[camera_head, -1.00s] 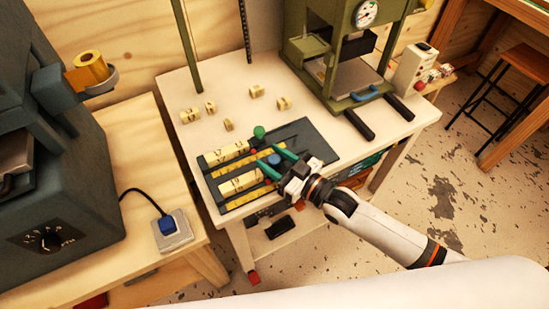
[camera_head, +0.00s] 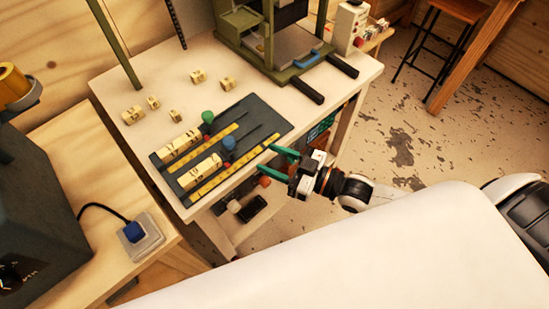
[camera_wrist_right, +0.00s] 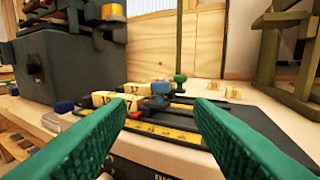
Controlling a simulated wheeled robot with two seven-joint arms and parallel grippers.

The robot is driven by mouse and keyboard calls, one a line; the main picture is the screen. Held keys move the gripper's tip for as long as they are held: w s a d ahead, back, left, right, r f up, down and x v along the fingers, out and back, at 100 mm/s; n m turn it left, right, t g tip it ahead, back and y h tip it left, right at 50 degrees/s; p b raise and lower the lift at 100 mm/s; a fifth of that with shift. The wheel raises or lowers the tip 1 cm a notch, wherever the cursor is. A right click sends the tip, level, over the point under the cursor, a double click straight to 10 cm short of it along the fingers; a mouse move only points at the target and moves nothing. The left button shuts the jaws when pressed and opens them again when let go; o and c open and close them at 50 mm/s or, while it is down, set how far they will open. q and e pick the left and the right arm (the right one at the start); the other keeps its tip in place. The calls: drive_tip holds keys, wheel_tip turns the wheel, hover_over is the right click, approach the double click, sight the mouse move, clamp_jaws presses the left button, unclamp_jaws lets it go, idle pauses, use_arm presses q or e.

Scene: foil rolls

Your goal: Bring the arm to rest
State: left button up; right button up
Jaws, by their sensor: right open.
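My right gripper (camera_head: 272,161) has green fingers and is open and empty. In the head view it is at the right front edge of the dark tray (camera_head: 270,118), beside the yellow strips. Two rows of cream rolls lie on the tray, a back row (camera_head: 180,145) and a front row (camera_head: 200,172). A green knob (camera_head: 208,117) and a blue knob (camera_head: 229,143) stand at the rows' right ends. My left gripper is not in view.
Several loose cream pieces (camera_head: 198,76) lie behind the tray on the white table (camera_head: 150,75). A green press (camera_head: 275,40) with dark handles stands at the back right. A blue switch box (camera_head: 140,238) sits on the left wooden bench. Open floor (camera_head: 420,130) lies to the right.

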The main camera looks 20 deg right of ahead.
idle(0.5)
drive_tip(key=s+d+f+m+g+h, duration=0.3)
drive_tip(key=s+g+h, duration=0.2)
drive_tip(key=s+h, duration=0.15)
drive_tip(key=s+d+f+m+g+h, duration=0.3)
drive_tip(key=s+g+h, duration=0.2)
drive_tip(key=s, duration=0.2)
wheel_tip(320, 180, down, 26)
drive_tip(key=s+g, duration=0.1)
drive_tip(key=s+d+f+g, duration=0.1)
drive_tip(key=s+d+f, duration=0.2)
drive_tip(key=s+f, duration=1.2)
drive_tip(key=shift+s+d+f, duration=0.15)
drive_tip(key=shift+s+f, duration=0.25)
drive_tip(key=shift+s, duration=0.4)
